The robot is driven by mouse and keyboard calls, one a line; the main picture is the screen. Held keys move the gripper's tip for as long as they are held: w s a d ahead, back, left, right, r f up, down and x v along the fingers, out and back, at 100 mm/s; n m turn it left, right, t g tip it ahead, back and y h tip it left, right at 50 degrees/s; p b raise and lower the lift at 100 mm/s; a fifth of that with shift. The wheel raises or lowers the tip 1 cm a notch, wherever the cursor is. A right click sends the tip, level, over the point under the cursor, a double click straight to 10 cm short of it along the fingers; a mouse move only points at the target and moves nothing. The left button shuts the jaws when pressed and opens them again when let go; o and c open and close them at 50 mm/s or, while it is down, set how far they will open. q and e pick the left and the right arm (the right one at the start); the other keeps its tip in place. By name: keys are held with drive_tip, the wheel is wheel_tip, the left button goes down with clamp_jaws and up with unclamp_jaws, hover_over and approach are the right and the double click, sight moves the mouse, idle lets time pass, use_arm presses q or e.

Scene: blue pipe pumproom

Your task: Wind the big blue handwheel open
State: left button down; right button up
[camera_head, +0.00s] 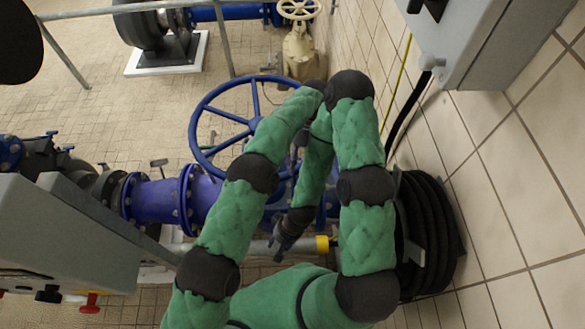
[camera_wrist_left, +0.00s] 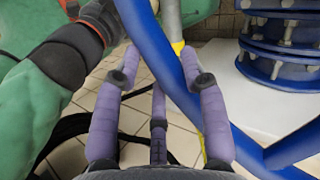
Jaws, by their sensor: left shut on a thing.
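The big blue handwheel (camera_head: 197,122) stands at the middle of the head view, its right side hidden behind my arms. In the left wrist view its blue rim (camera_wrist_left: 162,50) runs between the purple fingers of my left gripper (camera_wrist_left: 163,80). This gripper is shut on the rim. In the head view my left gripper (camera_head: 296,150) is mostly hidden behind my arm at the wheel's right side. My right gripper (camera_head: 281,246) hangs lower, below the wheel and apart from its visible rim. Its fingers are too small and dark to tell their opening.
A blue flanged pipe (camera_head: 160,200) runs left below the wheel. A tiled wall and black coiled hose (camera_head: 435,235) are right.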

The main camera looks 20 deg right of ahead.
use_arm(q)
drive_tip(key=shift+w+d+f+n, duration=0.1)
drive_tip(key=shift+d+f+n, duration=0.15)
drive_tip(key=shift+d, duration=0.55)
use_arm(e)
drive_tip(key=shift+f, duration=0.3)
use_arm(q)
drive_tip(key=shift+d+r+h, duration=0.1)
drive_tip(key=shift+h, duration=0.2)
drive_tip(key=c, duration=0.7)
unclamp_jaws()
use_arm(e)
drive_tip(key=shift+d, duration=0.1)
use_arm(q)
drive_tip(key=shift+w+r, duration=0.1)
drive_tip(key=shift+r, duration=0.1)
